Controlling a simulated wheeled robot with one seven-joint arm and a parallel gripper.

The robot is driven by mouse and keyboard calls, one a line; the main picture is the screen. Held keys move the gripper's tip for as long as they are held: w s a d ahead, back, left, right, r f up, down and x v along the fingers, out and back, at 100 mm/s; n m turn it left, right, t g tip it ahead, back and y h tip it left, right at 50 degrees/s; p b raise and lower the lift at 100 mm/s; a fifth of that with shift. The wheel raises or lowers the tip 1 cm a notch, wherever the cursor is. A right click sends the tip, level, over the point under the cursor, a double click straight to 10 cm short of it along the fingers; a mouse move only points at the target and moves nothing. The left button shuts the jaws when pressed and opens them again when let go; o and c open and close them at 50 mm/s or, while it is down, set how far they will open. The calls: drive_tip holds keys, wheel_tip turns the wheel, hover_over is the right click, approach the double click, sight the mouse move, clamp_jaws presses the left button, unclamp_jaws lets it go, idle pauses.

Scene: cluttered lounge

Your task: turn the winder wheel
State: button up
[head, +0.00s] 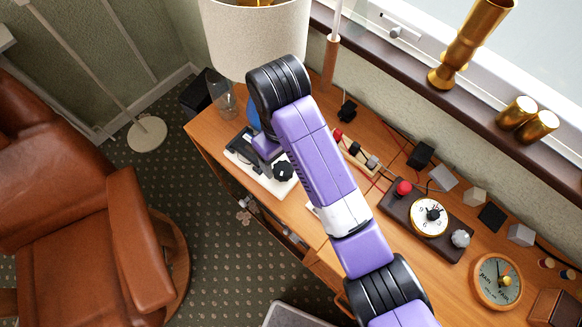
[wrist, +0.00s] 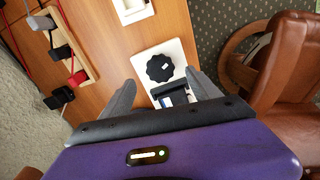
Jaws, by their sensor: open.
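The winder wheel appears to be a black, lobed knob (wrist: 160,68) on a white base plate (wrist: 181,50). In the head view the knob (head: 283,171) sits on the right part of the plate (head: 262,185), near the desk's front edge. My gripper (wrist: 160,79) is open, with its grey fingers apart on either side of the knob in the wrist view. Nothing is held between them. I cannot tell how far above the knob the fingertips are. A dark block with a white part (wrist: 172,97) is on the plate beside the knob. My arm hides part of the plate in the head view.
A lamp (head: 255,40) and a glass jar (head: 222,98) stand at the desk's far end. A brown armchair (head: 75,200) is left of the desk.

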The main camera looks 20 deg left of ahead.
sight(283, 170)
drive_tip(key=shift+f+b, duration=0.4)
drive_tip(key=shift+f, duration=2.55)
drive_tip(key=c, duration=1.4)
